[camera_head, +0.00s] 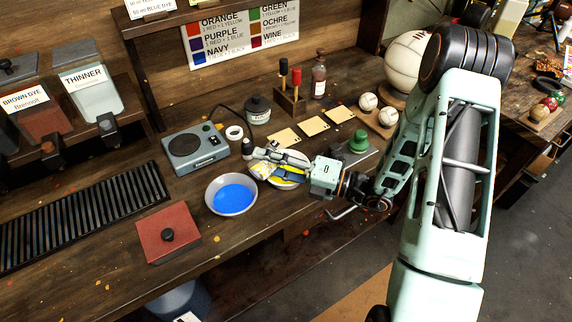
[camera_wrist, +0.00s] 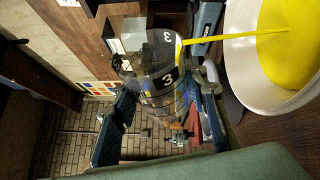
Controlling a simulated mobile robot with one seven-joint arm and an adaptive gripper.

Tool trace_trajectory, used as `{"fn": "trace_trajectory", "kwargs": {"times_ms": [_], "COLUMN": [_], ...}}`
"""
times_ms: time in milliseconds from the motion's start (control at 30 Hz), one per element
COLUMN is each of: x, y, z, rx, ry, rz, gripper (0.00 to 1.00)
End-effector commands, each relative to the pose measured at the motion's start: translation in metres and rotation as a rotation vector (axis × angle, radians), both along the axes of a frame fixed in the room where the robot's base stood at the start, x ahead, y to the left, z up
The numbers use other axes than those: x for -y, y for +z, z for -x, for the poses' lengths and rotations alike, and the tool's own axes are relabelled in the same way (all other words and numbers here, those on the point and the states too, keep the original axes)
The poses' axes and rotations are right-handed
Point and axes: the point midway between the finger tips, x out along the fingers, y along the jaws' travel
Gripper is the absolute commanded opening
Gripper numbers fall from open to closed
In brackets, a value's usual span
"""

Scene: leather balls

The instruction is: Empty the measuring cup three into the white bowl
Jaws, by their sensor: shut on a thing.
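My gripper (camera_head: 266,164) is shut on the clear measuring cup three (camera_wrist: 165,82), which carries a black "3" label in the wrist view. The cup is tipped over, and a thin yellow stream runs from its rim into the white bowl (camera_wrist: 232,72). The bowl holds a pool of yellow liquid (camera_wrist: 290,45). In the head view the gripper and cup hang over the white bowl (camera_head: 290,186) and hide much of it. How much liquid is left in the cup is hard to tell.
A bowl of blue liquid (camera_head: 232,194) stands left of the white bowl, close by. A red lidded box (camera_head: 168,232) is at front left. The bench's front edge is near.

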Motion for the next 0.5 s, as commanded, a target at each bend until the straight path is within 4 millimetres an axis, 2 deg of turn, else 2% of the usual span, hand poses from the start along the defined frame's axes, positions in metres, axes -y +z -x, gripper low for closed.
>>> {"fn": "trace_trajectory", "kwargs": {"times_ms": [500], "x": [0.0019], "y": [0.0028], "z": [-0.0024], "rx": [-0.030], "ry": [0.001], "rz": [-0.028], "gripper": [0.10]}}
